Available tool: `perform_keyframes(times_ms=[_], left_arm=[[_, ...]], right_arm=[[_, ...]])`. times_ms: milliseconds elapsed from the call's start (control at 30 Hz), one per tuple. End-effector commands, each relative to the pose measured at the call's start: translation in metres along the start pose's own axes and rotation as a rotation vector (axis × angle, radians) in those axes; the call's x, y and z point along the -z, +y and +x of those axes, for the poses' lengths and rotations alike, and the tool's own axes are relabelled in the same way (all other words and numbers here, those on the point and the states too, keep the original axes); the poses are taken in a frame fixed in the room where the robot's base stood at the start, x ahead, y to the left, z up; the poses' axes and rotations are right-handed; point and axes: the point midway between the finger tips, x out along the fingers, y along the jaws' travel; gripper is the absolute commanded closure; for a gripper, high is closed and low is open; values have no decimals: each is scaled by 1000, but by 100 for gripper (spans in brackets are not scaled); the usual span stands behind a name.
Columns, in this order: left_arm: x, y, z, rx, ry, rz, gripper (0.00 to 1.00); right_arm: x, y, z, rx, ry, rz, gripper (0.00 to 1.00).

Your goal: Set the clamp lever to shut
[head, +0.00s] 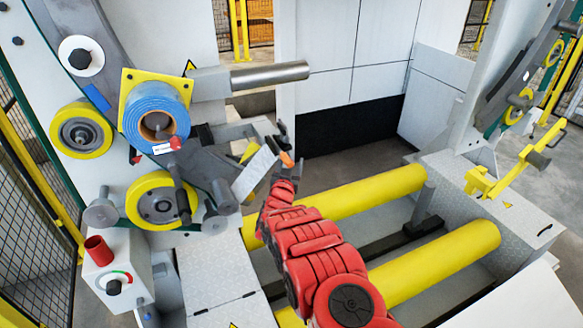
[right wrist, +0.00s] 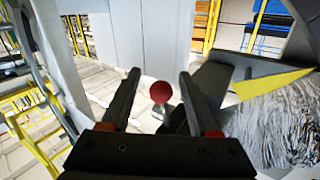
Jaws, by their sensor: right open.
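The clamp lever shows in the right wrist view as a red ball knob (right wrist: 160,92) on a short pale stem. Its lower part is hidden behind my gripper body. My right gripper (right wrist: 159,74) is open, with one dark finger on each side of the knob in the picture. I see a gap on both sides, and I cannot tell how far the knob is in depth. My left gripper is not in view.
A blue roll (head: 158,118) sits on the machine at left, with yellow wheels (head: 80,131) nearby. A steel bar (head: 270,74) sticks out above my gripper. Yellow rollers (head: 430,265) lie below my arm. A control box (head: 118,280) with a red cylinder stands lower left.

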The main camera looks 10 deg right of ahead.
Motion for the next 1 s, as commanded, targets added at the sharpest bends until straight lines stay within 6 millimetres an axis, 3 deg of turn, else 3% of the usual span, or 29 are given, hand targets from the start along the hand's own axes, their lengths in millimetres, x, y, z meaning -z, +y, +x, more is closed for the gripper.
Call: perform_keyframes(times_ms=[300,767,1000], left_arm=[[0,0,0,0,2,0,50],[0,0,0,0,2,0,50],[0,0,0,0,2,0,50]], right_arm=[[1,0,19,-1,1,-1,38],[3,-2,23,3,1,1,38],[3,-2,23,3,1,1,82]])
